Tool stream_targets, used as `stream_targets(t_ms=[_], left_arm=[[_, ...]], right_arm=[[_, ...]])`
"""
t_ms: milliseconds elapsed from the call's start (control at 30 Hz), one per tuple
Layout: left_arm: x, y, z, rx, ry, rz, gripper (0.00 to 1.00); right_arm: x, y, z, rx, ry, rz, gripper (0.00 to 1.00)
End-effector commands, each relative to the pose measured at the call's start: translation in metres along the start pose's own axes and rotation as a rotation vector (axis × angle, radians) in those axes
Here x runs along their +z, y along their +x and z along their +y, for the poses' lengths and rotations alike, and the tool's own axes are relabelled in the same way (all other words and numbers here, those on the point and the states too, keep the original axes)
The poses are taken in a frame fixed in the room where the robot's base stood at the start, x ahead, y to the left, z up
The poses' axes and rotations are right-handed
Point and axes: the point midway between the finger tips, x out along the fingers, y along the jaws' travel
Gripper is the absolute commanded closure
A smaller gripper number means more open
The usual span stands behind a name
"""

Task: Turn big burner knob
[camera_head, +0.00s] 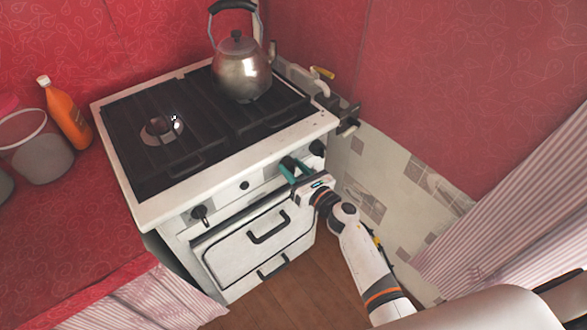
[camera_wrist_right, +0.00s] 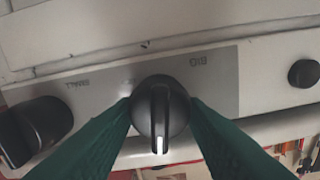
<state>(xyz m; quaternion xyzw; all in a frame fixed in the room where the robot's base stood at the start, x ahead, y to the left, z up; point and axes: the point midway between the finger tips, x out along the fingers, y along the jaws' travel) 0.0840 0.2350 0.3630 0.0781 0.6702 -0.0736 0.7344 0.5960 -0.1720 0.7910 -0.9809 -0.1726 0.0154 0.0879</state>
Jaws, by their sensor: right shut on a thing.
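The white stove (camera_head: 229,168) has a front panel with dark knobs. My right gripper (camera_head: 292,170) reaches that panel from the lower right. In the right wrist view its green fingers (camera_wrist_right: 160,115) are closed on both sides of a round black knob (camera_wrist_right: 160,108). This knob's white mark points down in that view. An upside-down "BIG" label (camera_wrist_right: 198,61) lies right of the knob, and a "SMALL" label (camera_wrist_right: 77,84) lies to its left. In the head view the fingers mostly hide the gripped knob. My left gripper is not in view.
Another knob (camera_head: 317,147) is close to the gripper's right; one more (camera_head: 200,213) is at the panel's left. A small button (camera_head: 244,185) lies between. Drawer handles (camera_head: 268,226) stick out below. A kettle (camera_head: 242,72) stands on the grate. A wall is at right.

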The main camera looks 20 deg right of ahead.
Motion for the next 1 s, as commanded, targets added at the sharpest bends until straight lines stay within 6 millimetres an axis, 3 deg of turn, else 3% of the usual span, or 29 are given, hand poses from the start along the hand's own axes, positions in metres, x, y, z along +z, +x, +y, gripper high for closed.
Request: stream_targets(t_ms=[1000], left_arm=[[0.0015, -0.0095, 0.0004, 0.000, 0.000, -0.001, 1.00]], right_arm=[[0.0021, -0.0003, 0.0037, 0.001, 0.958, -0.002, 0.84]])
